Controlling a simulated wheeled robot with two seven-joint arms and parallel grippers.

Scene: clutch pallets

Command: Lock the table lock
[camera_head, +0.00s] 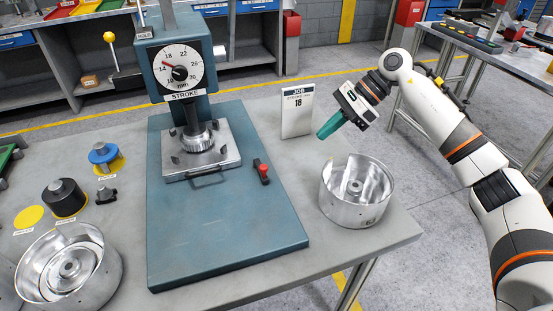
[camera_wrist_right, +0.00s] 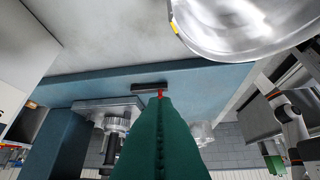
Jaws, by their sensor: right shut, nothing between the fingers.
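A small black lock with a red knob (camera_head: 262,171) sits on the right side of the blue press base (camera_head: 230,240), beside the press table (camera_head: 201,158). I take it for the table lock. My right gripper (camera_head: 326,131), with green fingers, is shut and empty. It is up and to the right of the lock, apart from it, near the job card. In the right wrist view the black lock bar (camera_wrist_right: 150,86) shows beyond the shut green fingers (camera_wrist_right: 158,105), which cover part of the red knob. My left gripper is not in view.
A metal drum (camera_head: 357,190) stands right of the base, near the table edge. The press column with its stroke dial (camera_head: 179,70) rises at the left. Another drum (camera_head: 70,268) stands front left.

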